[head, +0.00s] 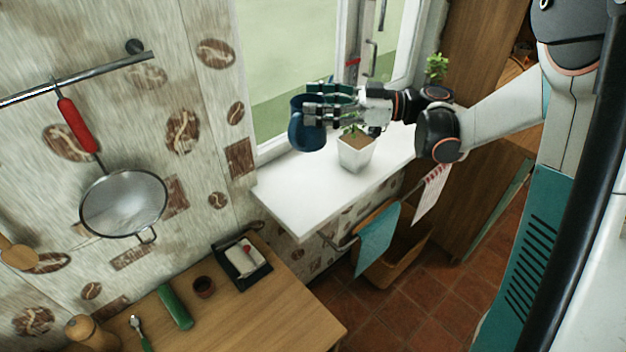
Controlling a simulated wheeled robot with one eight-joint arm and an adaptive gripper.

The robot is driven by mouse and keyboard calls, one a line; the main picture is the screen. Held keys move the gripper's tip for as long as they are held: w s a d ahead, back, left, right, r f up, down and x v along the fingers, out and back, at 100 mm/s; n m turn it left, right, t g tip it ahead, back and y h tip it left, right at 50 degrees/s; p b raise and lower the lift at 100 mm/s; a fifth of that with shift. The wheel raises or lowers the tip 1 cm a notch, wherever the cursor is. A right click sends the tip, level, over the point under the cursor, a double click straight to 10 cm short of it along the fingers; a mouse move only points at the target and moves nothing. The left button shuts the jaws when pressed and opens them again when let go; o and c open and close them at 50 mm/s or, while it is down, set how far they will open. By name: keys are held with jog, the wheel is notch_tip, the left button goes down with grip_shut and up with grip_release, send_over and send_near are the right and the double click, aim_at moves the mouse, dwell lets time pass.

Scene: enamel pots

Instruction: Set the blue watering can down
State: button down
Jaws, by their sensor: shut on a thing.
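The blue watering can (305,136) is in the head view, up at the window above the white sill. My gripper (318,108) is shut on it, with the fingers across its upper part. Part of the can is hidden behind the fingers. From this view I cannot tell for sure whether the can's base touches the sill (290,200) or hangs above it. My arm reaches in from the right.
A white square pot with a small plant (355,152) stands on the sill just right of the can. The sill's front left part is bare. A wooden counter (255,315) below holds a green cylinder (174,306), a small brown cup (204,287) and a black tray (262,268).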

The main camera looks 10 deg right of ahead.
notch_tip(320, 180, down, 18)
jog(key=b, duration=0.5)
jog(key=shift+f+b, duration=0.15)
jog(key=shift+b, duration=0.25)
jog(key=shift+f, duration=0.2)
jog(key=shift+c, duration=2.2)
grip_release()
jog(key=shift+r, duration=0.15)
jog(key=s+d+p, duration=0.2)
jog(key=d+p, duration=0.1)
jog(key=d, duration=0.8)
jog(key=shift+s+d, duration=0.15)
jog(key=shift+d, duration=0.25)
